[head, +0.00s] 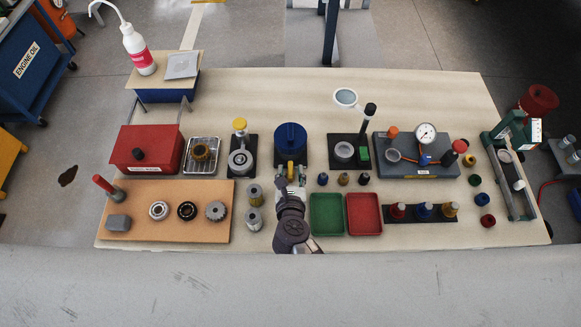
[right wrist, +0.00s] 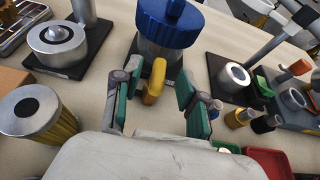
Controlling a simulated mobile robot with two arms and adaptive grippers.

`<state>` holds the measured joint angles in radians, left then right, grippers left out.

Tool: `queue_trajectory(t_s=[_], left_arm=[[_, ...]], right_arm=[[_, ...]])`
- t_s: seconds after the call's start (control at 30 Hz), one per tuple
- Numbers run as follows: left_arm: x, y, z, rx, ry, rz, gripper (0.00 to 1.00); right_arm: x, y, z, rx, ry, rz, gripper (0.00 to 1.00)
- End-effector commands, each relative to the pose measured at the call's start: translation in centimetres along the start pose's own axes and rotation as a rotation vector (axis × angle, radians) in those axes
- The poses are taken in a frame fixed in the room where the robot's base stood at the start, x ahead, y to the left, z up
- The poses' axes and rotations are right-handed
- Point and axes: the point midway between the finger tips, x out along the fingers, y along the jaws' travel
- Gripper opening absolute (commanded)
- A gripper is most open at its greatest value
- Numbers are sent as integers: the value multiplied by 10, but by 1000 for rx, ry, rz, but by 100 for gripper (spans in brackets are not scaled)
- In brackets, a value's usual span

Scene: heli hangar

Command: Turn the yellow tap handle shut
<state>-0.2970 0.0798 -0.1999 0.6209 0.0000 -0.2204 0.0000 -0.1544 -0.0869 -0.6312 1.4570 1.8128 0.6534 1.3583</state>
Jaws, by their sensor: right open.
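The yellow tap handle (right wrist: 153,85) sits low on the front of a container with a ribbed blue lid (right wrist: 170,22). In the head view the blue lid (head: 290,137) is at the middle of the bench, and the yellow handle (head: 291,167) is partly covered by my gripper. My right gripper (right wrist: 157,108) is open, with green-padded fingers to the left and right of the handle. A gap shows on both sides, and I see no contact. The tap's body is mostly hidden behind the handle. My left gripper is not in view.
A yellow-topped stand (head: 240,142) is left of the container and a black stand (head: 345,152) right of it. Metal cylinders (head: 254,207) stand close left of my right arm, with a green tray (head: 326,230) and red tray (head: 364,228) close right. Bare bench lies behind the container.

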Motion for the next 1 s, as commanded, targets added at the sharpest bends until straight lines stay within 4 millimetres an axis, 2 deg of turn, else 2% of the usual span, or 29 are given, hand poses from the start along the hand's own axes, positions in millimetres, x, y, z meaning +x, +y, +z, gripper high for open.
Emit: queue_trajectory(t_s=[0.03,0.13,0.47,0.73,1.0], left_arm=[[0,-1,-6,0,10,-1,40],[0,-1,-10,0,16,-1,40],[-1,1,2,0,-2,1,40],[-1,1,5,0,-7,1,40],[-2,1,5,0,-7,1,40]], right_arm=[[6,0,0,-2,-1,0,42],[13,0,0,-2,-1,0,42],[16,0,0,0,0,0,42],[16,0,0,-1,0,0,0],[16,0,0,-4,1,7,0]])
